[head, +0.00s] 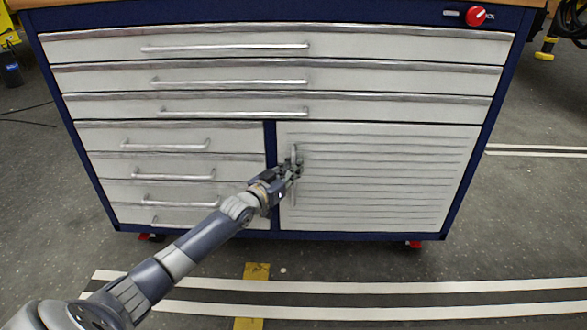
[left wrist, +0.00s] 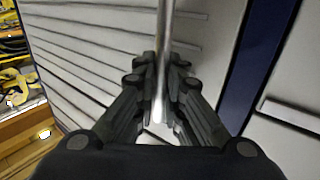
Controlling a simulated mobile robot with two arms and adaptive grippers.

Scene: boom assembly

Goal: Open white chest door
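The white chest door (head: 385,175) is the ribbed panel at the lower right of the blue and white chest, and it sits flush in its frame. Its vertical metal handle (head: 294,190) is near the door's left edge. My left gripper (head: 293,168) is at this handle. In the left wrist view the handle (left wrist: 165,50) runs between the two fingers (left wrist: 162,88), which stand close on both sides of it. The ribbed door (left wrist: 100,50) lies behind. The gripper looks closed on the handle, though the contact itself is partly hidden. My right gripper is not in view.
Several white drawers (head: 120,77) with horizontal handles fill the top and lower left of the chest. A red knob (head: 476,16) is at its upper right. The floor (head: 400,270) in front is clear, with white stripes and a yellow mark (head: 256,271).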

